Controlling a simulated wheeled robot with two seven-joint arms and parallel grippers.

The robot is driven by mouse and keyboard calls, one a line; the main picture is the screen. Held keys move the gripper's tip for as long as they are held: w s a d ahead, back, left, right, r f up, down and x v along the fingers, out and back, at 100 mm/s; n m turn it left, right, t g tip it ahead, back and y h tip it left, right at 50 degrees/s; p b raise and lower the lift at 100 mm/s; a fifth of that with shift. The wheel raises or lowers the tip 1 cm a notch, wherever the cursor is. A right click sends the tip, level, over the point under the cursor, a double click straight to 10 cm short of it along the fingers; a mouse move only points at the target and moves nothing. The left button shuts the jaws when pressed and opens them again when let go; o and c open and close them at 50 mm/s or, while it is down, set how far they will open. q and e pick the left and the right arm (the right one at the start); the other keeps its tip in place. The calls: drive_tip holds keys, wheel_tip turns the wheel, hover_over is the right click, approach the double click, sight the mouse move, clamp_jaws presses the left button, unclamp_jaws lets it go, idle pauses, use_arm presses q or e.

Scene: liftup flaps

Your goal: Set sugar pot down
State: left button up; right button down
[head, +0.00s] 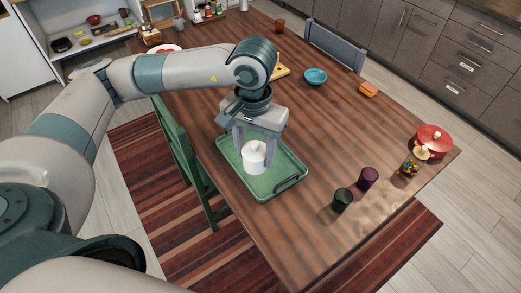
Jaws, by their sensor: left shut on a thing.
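The sugar pot (254,158) is a small white pot, upright, between the fingers of my left gripper (254,150). The gripper points down and is shut on the pot. The pot shows over the green tray (289,193) on the wooden table; I cannot tell whether its bottom touches the tray. My left arm comes in from the left and hides part of the table. My right gripper is not in view.
Dark green (342,199) and purple (368,178) cups stand right of the tray. A teal bowl (315,76) and an orange item (368,90) lie farther back. A green chair (182,158) stands left. The table's middle right is clear.

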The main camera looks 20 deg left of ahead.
use_arm(q)
drive_tip(key=shift+w+a, duration=0.15)
drive_tip(key=shift+w, duration=0.1)
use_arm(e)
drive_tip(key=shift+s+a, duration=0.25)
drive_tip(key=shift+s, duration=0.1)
